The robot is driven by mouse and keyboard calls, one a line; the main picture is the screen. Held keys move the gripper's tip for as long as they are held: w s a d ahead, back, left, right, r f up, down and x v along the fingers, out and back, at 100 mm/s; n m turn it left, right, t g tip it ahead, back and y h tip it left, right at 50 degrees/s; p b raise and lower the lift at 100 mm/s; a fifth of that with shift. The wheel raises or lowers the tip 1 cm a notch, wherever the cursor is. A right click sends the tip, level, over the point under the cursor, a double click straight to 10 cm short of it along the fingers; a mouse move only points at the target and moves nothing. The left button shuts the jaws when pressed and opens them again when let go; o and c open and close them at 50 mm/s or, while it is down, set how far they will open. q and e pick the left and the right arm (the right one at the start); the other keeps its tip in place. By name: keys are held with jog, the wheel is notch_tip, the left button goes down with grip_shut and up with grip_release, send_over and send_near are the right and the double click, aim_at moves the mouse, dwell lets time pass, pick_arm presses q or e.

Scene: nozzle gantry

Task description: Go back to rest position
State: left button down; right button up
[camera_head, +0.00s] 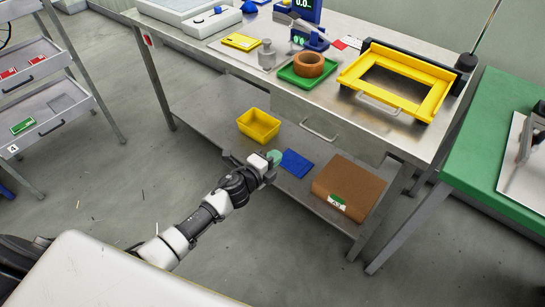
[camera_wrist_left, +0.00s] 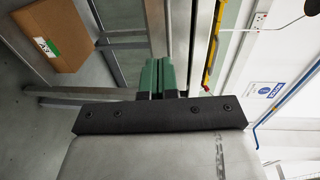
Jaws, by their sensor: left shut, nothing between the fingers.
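My left arm reaches in from the lower left in the head view. Its gripper (camera_head: 275,157) is in front of the lower shelf, between the yellow bin and the blue mat in the picture. In the left wrist view the two green fingers (camera_wrist_left: 160,76) are together, with nothing between them. I cannot tell from these frames whether the gripper touches the shelf. My right gripper is not in view.
A steel table (camera_head: 330,65) has a lower shelf (camera_head: 215,105) with a yellow bin (camera_head: 259,125), blue mat (camera_head: 297,163) and cardboard box (camera_head: 350,186). A yellow frame (camera_head: 436,100) is on top. A green table (camera_head: 480,150) stands right.

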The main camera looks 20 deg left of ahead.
pick_arm(q)
jog(key=s+a+f+n+g+y, duration=0.25)
jog(key=s+f+n, duration=0.35)
jog(key=s+f, duration=0.55)
jog(key=s+a+f+n+g+y, duration=0.25)
jog(key=s+f+n+g, duration=0.4)
jog(key=f, duration=0.85)
jog(key=s+f+n+g, duration=0.2)
jog(key=s+f, duration=0.2)
jog(key=s, duration=0.6)
jog(key=s+f+n+g, duration=0.1)
jog(key=s+f, duration=0.3)
jog(key=s, duration=0.7)
jog(key=s+f+n+g+p, duration=0.1)
jog(key=s+f+n+g, duration=0.1)
jog(key=s, duration=0.9)
jog(key=shift+s+f+n+g+y, duration=0.25)
jog(key=shift+f+n+g+y, duration=0.05)
jog(key=shift+f+n, duration=0.7)
